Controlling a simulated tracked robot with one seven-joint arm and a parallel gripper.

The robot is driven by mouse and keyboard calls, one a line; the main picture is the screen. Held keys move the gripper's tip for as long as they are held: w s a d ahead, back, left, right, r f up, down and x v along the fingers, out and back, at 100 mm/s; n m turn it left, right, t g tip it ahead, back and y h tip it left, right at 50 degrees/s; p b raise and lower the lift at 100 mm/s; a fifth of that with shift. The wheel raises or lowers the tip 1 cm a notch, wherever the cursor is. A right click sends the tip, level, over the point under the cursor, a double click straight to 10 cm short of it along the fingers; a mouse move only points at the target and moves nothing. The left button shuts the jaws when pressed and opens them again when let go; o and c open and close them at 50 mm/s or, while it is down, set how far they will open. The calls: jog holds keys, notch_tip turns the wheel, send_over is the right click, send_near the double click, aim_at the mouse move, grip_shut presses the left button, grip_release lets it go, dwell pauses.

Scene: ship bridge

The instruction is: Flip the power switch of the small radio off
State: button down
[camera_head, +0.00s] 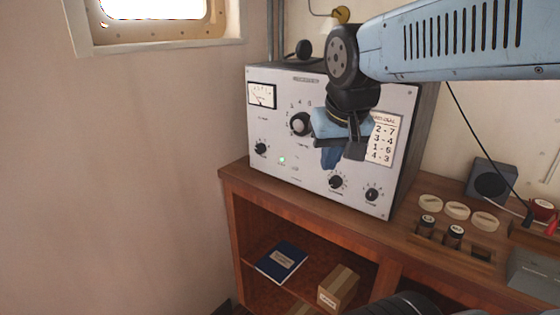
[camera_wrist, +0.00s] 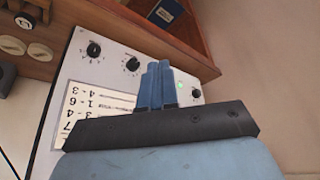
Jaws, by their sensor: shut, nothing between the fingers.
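The radio (camera_head: 270,122) is a light grey box with a meter, several black knobs and a number card, on a wooden cabinet. A green lamp (camera_head: 281,160) glows on its lower front; it also shows in the wrist view (camera_wrist: 179,85). A small pale fitting (camera_head: 295,168), perhaps the power switch, sits right of the lamp; its position is too small to read. My gripper (camera_head: 331,158) is shut and empty in front of the panel, pointing at its lower middle. In the wrist view its blue fingers (camera_wrist: 158,82) hide part of the panel beside the lamp.
The wooden cabinet (camera_head: 232,190) has open shelves with a blue book (camera_head: 281,261) and a small carton (camera_head: 338,288). Right of the radio are pale round lids (camera_head: 457,210), dark-bodied jars (camera_head: 427,226) and a dark speaker-like box (camera_head: 490,183). A wall stands close on the left.

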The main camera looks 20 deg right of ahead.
aim_at(295, 168)
jog(key=w+a+m+g+h, duration=0.1)
jog(key=w+a+m, duration=0.1)
jog(key=w, duration=0.7)
jog(key=w+a+f+m+g+h, duration=0.1)
jog(key=w+a+m+g+h, duration=0.1)
jog(key=w+m, duration=0.3)
jog(key=w+a+m+g+h, duration=0.2)
jog(key=w+a+m, duration=0.1)
jog(key=w, duration=1)
jog(key=shift+f, duration=0.4)
jog(key=shift+d, duration=0.1)
jog(key=x, duration=1.4)
jog(key=shift+d, duration=0.2)
